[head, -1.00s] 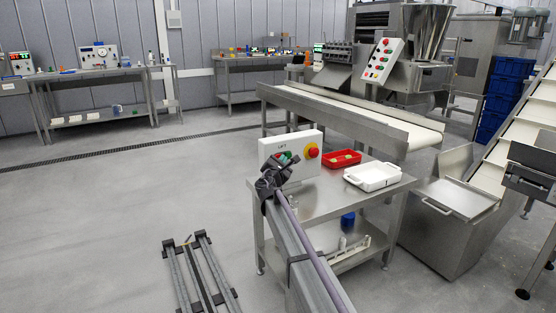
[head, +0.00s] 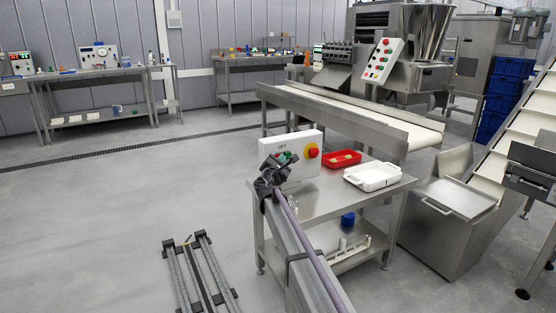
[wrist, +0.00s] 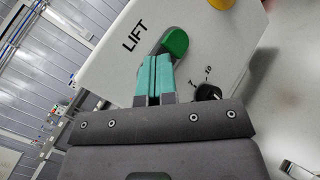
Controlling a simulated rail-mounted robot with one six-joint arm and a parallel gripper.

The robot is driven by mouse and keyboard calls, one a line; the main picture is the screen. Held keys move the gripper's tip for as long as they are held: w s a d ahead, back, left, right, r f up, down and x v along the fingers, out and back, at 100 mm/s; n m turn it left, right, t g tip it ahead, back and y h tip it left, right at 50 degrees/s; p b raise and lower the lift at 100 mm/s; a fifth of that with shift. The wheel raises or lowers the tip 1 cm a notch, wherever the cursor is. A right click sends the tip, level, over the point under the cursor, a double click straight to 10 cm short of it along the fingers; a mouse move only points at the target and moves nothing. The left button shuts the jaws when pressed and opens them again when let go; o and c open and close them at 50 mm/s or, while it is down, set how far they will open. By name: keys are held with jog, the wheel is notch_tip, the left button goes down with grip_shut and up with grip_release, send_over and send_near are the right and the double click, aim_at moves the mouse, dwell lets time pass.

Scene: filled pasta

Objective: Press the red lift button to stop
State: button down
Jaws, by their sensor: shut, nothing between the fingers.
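The white lift control box (head: 306,172) stands on the steel table; its LIFT lettering shows in the wrist view (wrist: 135,38). The red button (head: 313,152) sits on a yellow base at the box's right. In the wrist view only part of the yellow base (wrist: 222,4) shows, at the top edge; the red is out of view. My gripper (head: 286,160) is in front of the box's left part, left of the red button. Its teal fingers (wrist: 153,78) are shut and empty, with tips beside the green button (wrist: 175,42). I cannot tell whether they touch it.
A black selector switch (wrist: 207,92) is on the panel, right of the fingers. A red tray (head: 342,160) and a white tray (head: 372,176) lie on the table (head: 325,203) right of the box. A conveyor (head: 350,112) runs behind. Open floor (head: 110,200) lies left.

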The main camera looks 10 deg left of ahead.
jog(key=shift+s+d, duration=0.45)
jog(key=shift+s, duration=0.2)
jog(key=s+d, duration=0.1)
jog(key=s, duration=0.1)
jog(key=s+d, duration=0.2)
dwell(0.4)
dwell(0.4)
